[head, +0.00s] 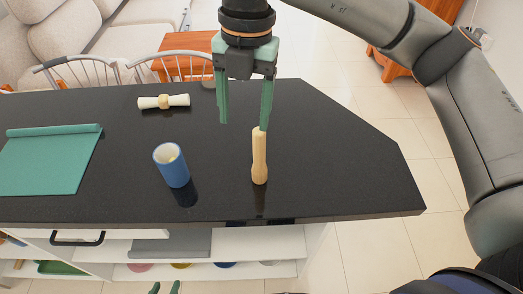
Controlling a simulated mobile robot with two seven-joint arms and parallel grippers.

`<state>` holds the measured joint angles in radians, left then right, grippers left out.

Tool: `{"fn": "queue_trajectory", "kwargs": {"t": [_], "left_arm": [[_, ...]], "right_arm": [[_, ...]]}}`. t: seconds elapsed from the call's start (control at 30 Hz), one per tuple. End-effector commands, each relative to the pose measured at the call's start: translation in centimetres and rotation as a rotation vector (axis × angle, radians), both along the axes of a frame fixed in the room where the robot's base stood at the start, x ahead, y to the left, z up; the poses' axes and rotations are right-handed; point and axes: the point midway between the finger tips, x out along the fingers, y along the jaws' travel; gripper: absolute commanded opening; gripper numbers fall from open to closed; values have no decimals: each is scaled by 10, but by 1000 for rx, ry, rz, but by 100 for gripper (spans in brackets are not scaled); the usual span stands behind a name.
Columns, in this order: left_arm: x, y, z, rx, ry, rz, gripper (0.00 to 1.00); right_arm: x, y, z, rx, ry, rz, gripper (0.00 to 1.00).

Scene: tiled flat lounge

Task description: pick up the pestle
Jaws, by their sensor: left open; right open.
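The pestle (259,160) is a pale wooden stick with a thicker lower end. It stands upright on the black countertop (330,150), near its front edge. My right gripper (244,125) is open and empty, pointing down above the counter. Its right fingertip shows at the pestle's top end; I cannot tell if they touch. Its left finger is to the left of the pestle. My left gripper (165,288) shows only as two green fingertips at the bottom edge of the view, apart, in front of the shelf unit and below the counter.
A blue cup (173,168) stands left of the pestle. A cream roll (164,102) with a tan band lies further back. A partly rolled green mat (45,165) covers the counter's left. The counter right of the pestle is clear. Chairs (85,70) stand behind.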

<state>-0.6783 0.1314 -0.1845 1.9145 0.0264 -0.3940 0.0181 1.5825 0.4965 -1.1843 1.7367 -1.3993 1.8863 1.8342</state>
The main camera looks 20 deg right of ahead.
Motion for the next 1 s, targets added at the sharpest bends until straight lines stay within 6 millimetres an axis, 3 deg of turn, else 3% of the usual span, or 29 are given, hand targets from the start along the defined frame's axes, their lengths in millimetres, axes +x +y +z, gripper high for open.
{"fn": "queue_trajectory", "kwargs": {"t": [0.17,0.5,0.77,1.0], "left_arm": [[0,0,-1,0,0,0,50],[0,0,3,0,1,0,50],[0,0,6,1,1,1,50],[0,0,13,1,1,1,50]], "right_arm": [[10,-21,8,-96,-60,-76,67],[10,-22,-47,-97,-58,-76,67],[11,-24,-68,-96,-57,-77,67],[16,-29,-102,-94,-56,-75,67]]}}
